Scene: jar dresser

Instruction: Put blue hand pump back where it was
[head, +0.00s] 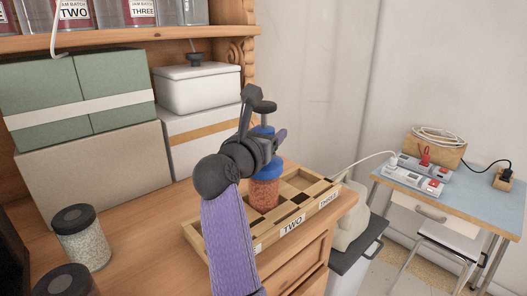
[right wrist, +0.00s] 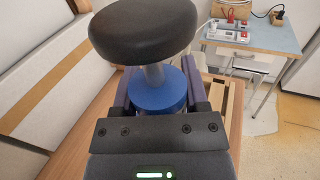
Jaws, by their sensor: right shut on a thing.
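The blue hand pump (head: 262,130) has a black round knob on a grey stem and a blue body. My right gripper (head: 264,146) is shut around it and holds it upright. In the right wrist view the pump's blue body (right wrist: 160,92) sits between the fingers, with the black knob nearest the camera. Directly below it, a jar of reddish contents (head: 264,194) with a blue top stands in the compartmented wooden tray (head: 292,233). The gripper hides where pump and jar meet, so I cannot tell if they touch. My left gripper is out of view.
A jar with a dark lid (head: 82,240) stands on the dresser top at left, with another dark lid (head: 67,283) nearer. Green boxes (head: 75,88) and a white lidded container (head: 197,90) stand behind. A blue-topped table (head: 455,205) with power strips is at right.

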